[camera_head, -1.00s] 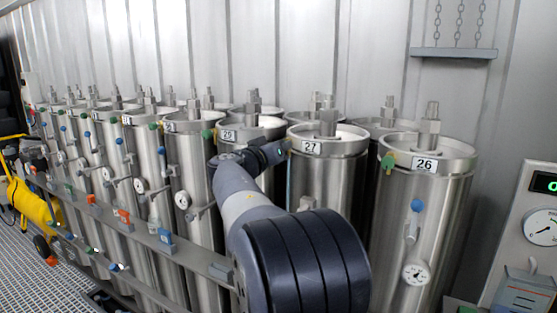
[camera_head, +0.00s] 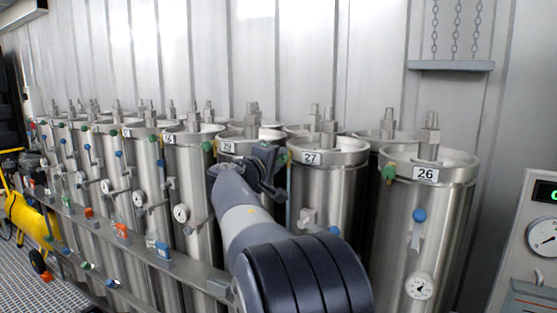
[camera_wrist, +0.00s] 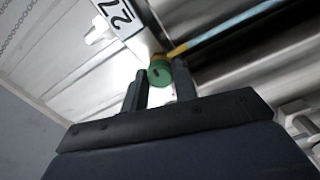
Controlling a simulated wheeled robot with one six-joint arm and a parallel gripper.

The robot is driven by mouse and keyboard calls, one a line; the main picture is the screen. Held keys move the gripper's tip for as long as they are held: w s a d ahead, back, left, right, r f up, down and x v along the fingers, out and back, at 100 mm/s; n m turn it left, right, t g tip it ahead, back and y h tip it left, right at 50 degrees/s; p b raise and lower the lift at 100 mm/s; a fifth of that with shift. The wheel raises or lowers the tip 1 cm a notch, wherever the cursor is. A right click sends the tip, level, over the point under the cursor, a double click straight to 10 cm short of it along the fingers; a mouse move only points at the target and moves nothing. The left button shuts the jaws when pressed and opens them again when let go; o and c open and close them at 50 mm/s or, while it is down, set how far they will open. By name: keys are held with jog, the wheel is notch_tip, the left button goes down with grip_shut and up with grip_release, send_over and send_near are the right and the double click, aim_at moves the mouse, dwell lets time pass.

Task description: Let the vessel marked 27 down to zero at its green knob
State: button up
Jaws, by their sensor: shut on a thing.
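The vessel marked 27 (camera_head: 323,185) is a steel cylinder in the front row, left of the vessel marked 26. Its label also shows upside down in the wrist view (camera_wrist: 117,17). Its green knob (camera_wrist: 160,72) sits between my two finger tips in the wrist view. In the head view my gripper (camera_head: 278,158) is at the upper left of vessel 27, at the knob. My gripper is shut on the green knob. A blue-handled valve (camera_head: 333,231) shows lower on vessel 27. My arm hides the lower front of this vessel, and I see no gauge of it.
Vessel 26 (camera_head: 428,235) stands close on the right, with a green knob (camera_head: 388,172), a blue handle and a gauge (camera_head: 419,287). Several more vessels stand in a row to the left. A panel with a gauge (camera_head: 543,237) is at the far right.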

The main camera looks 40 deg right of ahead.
jog(key=shift+n+p, duration=0.45)
jog(key=shift+n, duration=1.45)
jog(key=o, duration=1)
jog(key=b+v, duration=0.2)
jog(key=v, duration=0.9)
jog(key=shift+w+d, duration=0.1)
jog(key=shift+d, duration=0.1)
